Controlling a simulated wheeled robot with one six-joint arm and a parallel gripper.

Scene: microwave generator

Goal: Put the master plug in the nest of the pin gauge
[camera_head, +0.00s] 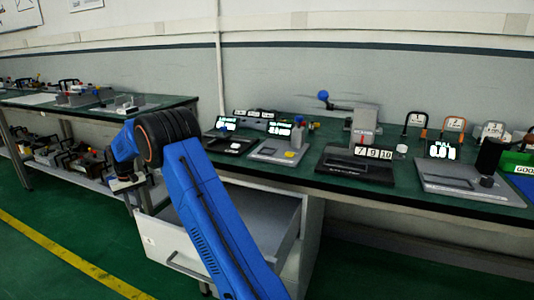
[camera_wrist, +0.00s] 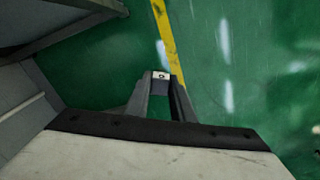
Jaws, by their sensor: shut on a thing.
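My gripper (camera_wrist: 161,88) is shut on a small grey block with a pale end (camera_wrist: 161,76) and a dark spot on it. I cannot tell whether this is the master plug. In the head view my gripper (camera_head: 127,184) hangs to the left of an open drawer, over the green floor, and what it holds is not clear there. Several gauges stand on the right bench, and I cannot tell which is the pin gauge; its nest is not clear. One grey gauge (camera_head: 450,178) has a lit display and a dark upright; a black-based one (camera_head: 350,168) bears number tiles.
The open drawer (camera_head: 165,243) juts out under the right bench (camera_head: 400,188). A left bench (camera_head: 170,101) holds fixtures above a lower shelf with several tools. A green bin (camera_head: 518,160) stands at the far right. The floor (camera_wrist: 245,50) beneath my gripper is clear, with a yellow line.

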